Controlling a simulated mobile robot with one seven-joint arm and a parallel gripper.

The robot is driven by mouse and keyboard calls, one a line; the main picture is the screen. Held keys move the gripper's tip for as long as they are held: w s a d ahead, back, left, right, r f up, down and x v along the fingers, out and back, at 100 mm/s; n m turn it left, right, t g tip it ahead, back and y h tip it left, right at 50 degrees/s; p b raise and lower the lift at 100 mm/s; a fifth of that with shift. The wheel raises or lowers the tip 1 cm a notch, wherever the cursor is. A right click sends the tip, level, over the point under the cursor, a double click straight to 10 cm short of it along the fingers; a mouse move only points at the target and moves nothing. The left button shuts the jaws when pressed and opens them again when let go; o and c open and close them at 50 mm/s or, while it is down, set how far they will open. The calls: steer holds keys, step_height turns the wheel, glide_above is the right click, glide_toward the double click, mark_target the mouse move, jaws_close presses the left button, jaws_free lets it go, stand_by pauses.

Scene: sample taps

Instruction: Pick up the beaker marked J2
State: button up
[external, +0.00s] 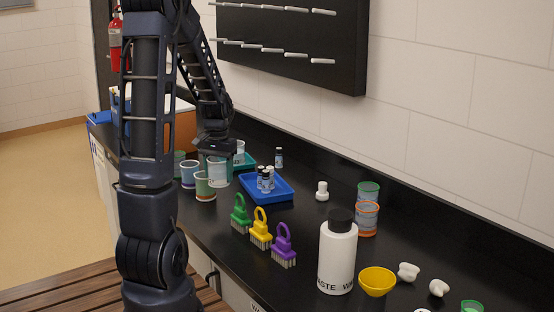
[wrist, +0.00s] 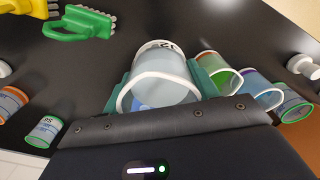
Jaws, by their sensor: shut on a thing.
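A clear beaker with a white rim (wrist: 158,92) sits between the teal fingers of my gripper (wrist: 160,80) in the wrist view. Its white label shows upside down and appears to read J2. My gripper is shut on this beaker, one finger on each side. In the external view my gripper (external: 215,160) is at the counter's far part, with the beaker (external: 217,173) under it. I cannot tell whether its base touches the counter.
A purple-rimmed beaker (external: 189,174) and an orange-and-green beaker (external: 205,188) stand close by. A blue tray (external: 283,190) with small vials is to the right. Green (external: 240,215), yellow (external: 260,229) and purple (external: 284,246) brushes stand nearer. A white bottle (external: 338,258) stands farther right.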

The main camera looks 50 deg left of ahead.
step_height(320, 180, up, 10)
stand_by(0.9)
